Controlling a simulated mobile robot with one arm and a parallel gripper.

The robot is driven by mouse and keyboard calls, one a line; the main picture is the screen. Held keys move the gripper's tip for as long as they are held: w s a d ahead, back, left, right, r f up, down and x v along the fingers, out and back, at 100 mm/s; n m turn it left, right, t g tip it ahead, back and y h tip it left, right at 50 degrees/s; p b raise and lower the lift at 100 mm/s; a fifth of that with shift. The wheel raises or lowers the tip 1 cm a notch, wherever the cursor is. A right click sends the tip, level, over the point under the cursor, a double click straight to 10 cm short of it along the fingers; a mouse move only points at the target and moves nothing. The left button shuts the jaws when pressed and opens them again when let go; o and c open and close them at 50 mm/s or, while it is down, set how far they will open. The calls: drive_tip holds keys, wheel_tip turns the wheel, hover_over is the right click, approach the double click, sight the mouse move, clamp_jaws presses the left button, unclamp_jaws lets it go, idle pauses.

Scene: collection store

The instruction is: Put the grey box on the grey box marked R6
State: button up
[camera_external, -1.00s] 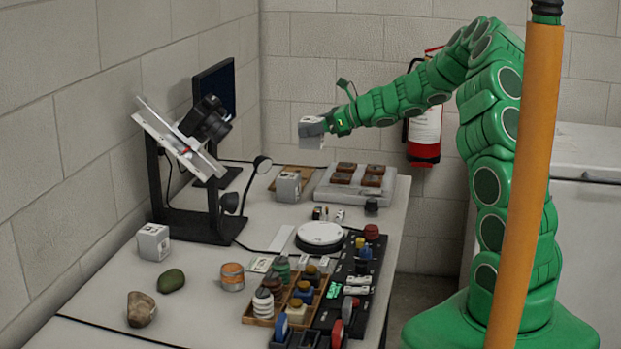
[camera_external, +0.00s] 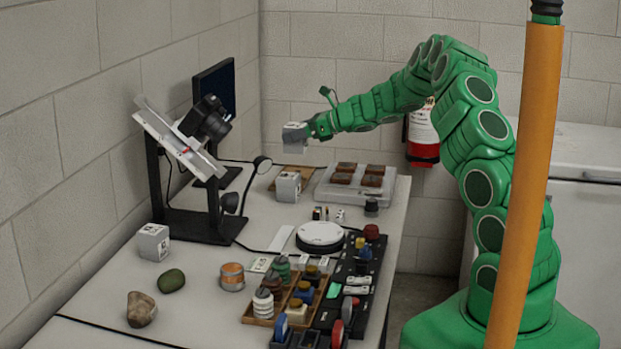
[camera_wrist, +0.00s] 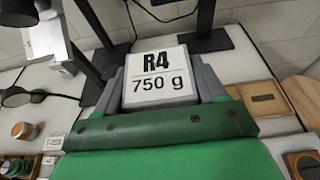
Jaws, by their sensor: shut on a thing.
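My gripper (camera_external: 308,131) is shut on a grey box (camera_external: 295,139), held in the air above the far part of the table. In the wrist view the held box (camera_wrist: 158,77) has a white face reading "R4" and "750 g", with a grey finger on each side. One grey box (camera_external: 288,187) stands on the table almost directly below the held one, clearly apart from it. Another grey box (camera_external: 153,242) stands at the left, near the wall. The markings on these two are too small to read, so I cannot tell which is R6.
A black stand with a tilted panel (camera_external: 178,145) and a camera (camera_external: 207,120) rises left of my gripper. A clear tray (camera_external: 330,195) with brown blocks lies to the right of the far grey box. A white disc (camera_external: 320,235) and crowded wooden trays lie nearer.

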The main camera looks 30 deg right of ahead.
drive_tip(key=shift+w+d+f, duration=0.1)
drive_tip(key=shift+w+f, duration=1.05)
drive_tip(key=shift+f, duration=0.25)
drive_tip(key=shift+w+f, duration=1.15)
drive_tip(key=shift+f, duration=0.25)
drive_tip(key=shift+w+f, duration=0.1)
drive_tip(key=shift+f, duration=1.5)
drive_tip(key=shift+f, duration=0.1)
drive_tip(key=o, duration=1.7)
drive_tip(key=shift+f, duration=0.1)
